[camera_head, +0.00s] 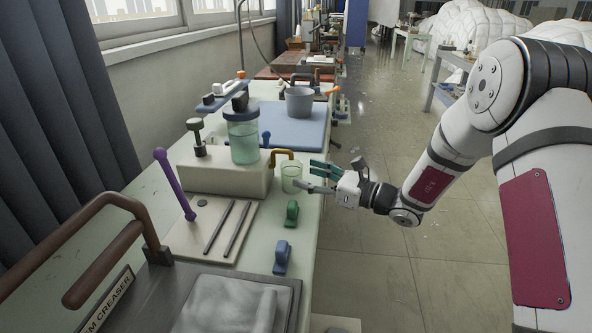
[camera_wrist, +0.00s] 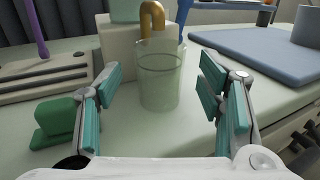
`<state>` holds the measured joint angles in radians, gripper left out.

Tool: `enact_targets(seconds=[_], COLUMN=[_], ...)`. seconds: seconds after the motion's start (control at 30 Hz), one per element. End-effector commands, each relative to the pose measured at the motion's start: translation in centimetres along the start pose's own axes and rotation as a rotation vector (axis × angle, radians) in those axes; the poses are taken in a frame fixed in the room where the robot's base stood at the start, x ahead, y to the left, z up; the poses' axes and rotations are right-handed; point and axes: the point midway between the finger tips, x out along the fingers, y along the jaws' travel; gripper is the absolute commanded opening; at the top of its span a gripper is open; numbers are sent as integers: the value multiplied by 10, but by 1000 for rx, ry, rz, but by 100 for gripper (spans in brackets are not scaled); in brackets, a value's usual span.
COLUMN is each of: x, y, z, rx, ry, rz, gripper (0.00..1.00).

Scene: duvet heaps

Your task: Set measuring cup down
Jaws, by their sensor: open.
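The measuring cup (camera_head: 291,177) is a clear, greenish glass beaker. It stands upright on the pale green bench top, beside the beige dispenser block and near the brass spout. In the wrist view the cup (camera_wrist: 160,80) is centred ahead, between and beyond my finger pads. My gripper (camera_head: 318,179) is at the bench's right edge, just right of the cup. In the wrist view my gripper (camera_wrist: 160,100) has its teal-padded fingers spread wide, with nothing held. Clear space shows on both sides of the cup.
A green clip-like block (camera_head: 292,214) and a blue one (camera_head: 282,258) sit in front of the cup. The dispenser block (camera_head: 225,172) carries a liquid-filled jar (camera_head: 242,138). A blue mat (camera_head: 285,125) with a grey pot (camera_head: 299,101) lies behind. Open floor is to the right.

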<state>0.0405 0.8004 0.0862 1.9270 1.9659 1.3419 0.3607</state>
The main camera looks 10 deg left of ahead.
Motion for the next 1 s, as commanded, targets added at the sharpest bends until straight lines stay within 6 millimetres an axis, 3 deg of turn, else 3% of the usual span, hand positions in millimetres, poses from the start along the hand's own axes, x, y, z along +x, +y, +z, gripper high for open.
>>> enact_targets(seconds=[0.1,0.3,0.5,0.77,0.87,1.0], x=[-26,-55,-66,-66,-66,-71], y=[-1,0,0,3,16,63], z=[1,0,0,3,18,56], rx=[2,1,1,-7,-54,-195], ry=[0,1,1,2,15,62], rz=[-4,-2,0,9,57,207], gripper=[62,62,62,62,62,62])
